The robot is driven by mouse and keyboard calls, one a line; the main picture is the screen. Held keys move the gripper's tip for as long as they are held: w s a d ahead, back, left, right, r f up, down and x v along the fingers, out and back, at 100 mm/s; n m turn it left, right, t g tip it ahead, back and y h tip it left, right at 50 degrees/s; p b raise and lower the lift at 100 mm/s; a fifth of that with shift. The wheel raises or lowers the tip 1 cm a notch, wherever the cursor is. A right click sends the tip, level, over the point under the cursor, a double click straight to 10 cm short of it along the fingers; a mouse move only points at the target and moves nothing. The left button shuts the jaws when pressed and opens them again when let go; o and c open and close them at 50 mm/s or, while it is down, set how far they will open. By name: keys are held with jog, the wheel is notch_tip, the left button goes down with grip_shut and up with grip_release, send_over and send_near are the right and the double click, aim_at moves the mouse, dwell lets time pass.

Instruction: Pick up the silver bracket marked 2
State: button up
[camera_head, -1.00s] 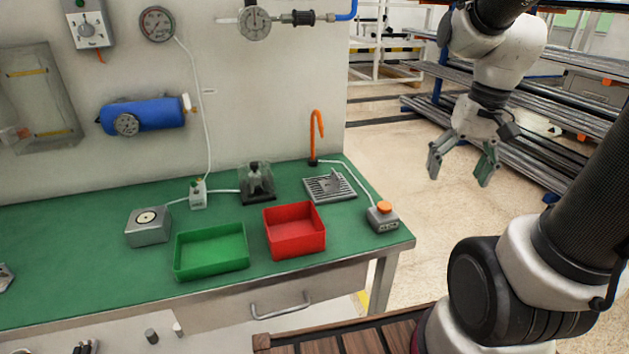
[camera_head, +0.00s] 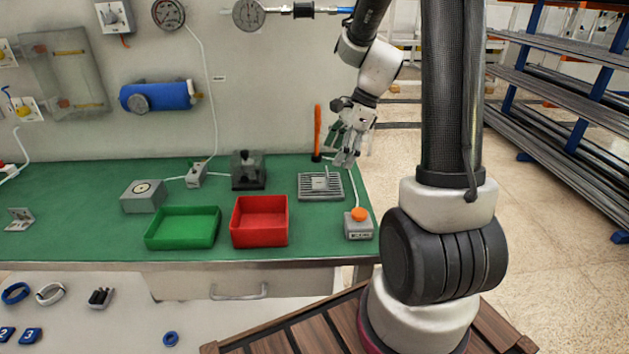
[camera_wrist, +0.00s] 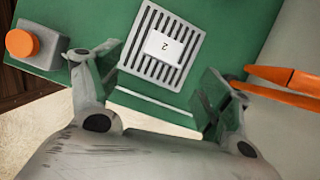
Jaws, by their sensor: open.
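The silver bracket marked 2 (camera_wrist: 164,46) lies on a grey slotted plate (camera_wrist: 136,62) in the wrist view, its number upside down there. In the head view the bracket (camera_head: 321,183) is small on the slotted plate (camera_head: 308,194), its number unreadable. My gripper (camera_head: 345,157) is open and empty above the back right of the bench. In the wrist view my open fingers (camera_wrist: 160,65) show on either side, at the picture's lower part, apart from the bracket. A second silver bracket (camera_head: 19,219) lies at the bench's far left; I cannot read a mark on it.
An orange hook (camera_head: 317,132) stands behind the plate, close to my right finger in the wrist view (camera_wrist: 285,76). A grey box with an orange button (camera_head: 358,223) is in front. Red (camera_head: 260,240) and green (camera_head: 182,242) trays stand left on the green bench (camera_head: 80,190).

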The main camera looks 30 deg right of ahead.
aim_at(327, 171)
jog(key=shift+m, duration=0.9)
jog(key=x, duration=0.8)
jog(key=shift+w, duration=0.2)
jog(key=c, duration=1.2)
jog(key=shift+r, duration=0.1)
